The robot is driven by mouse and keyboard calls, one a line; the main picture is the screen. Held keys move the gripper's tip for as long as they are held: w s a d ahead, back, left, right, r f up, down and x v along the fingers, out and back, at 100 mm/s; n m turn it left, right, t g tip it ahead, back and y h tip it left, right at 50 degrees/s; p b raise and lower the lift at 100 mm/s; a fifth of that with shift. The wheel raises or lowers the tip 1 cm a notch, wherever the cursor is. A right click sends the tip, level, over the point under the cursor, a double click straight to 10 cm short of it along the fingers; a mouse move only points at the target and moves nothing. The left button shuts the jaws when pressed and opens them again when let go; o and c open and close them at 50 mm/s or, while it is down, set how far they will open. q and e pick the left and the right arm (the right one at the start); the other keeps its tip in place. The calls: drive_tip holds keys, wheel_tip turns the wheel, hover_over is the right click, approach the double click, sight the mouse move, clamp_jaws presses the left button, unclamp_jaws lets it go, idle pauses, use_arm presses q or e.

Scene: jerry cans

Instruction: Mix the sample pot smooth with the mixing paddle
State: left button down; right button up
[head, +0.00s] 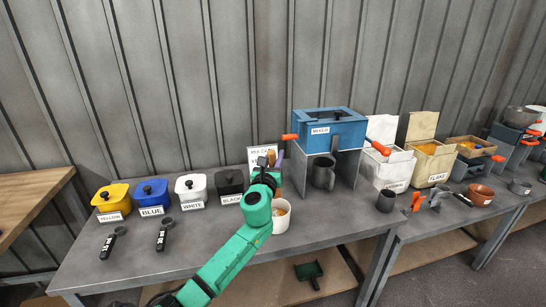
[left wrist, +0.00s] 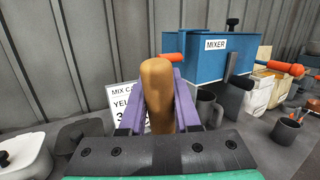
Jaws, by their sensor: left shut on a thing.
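My left gripper (head: 275,162) is shut on the brown wooden handle (left wrist: 157,95) of the mixing paddle, its purple fingers (left wrist: 184,105) on both sides of it. The handle top shows in the head view (head: 272,157). The paddle's lower end is hidden, so I cannot tell whether it is inside the pot. The sample pot (head: 281,226) is a white cup on the grey bench, just below and right of the gripper, partly behind my green arm. Something orange and pale shows at its opening. My right gripper is not in view.
Yellow (head: 111,197), blue (head: 152,198), white (head: 191,190) and black (head: 229,187) lidded tubs line the bench at left. Behind my gripper stands a mix card (head: 258,153). The blue mixer (head: 330,130), over a dark mug (head: 323,174), is at right.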

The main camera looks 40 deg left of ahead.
use_arm(q)
wheel_tip(320, 180, down, 11)
drive_tip(key=b, duration=0.9)
drive_tip(key=shift+w+a+f+b, duration=0.15)
drive_tip(key=shift+a+b, duration=0.15)
drive_tip(key=shift+a, duration=0.05)
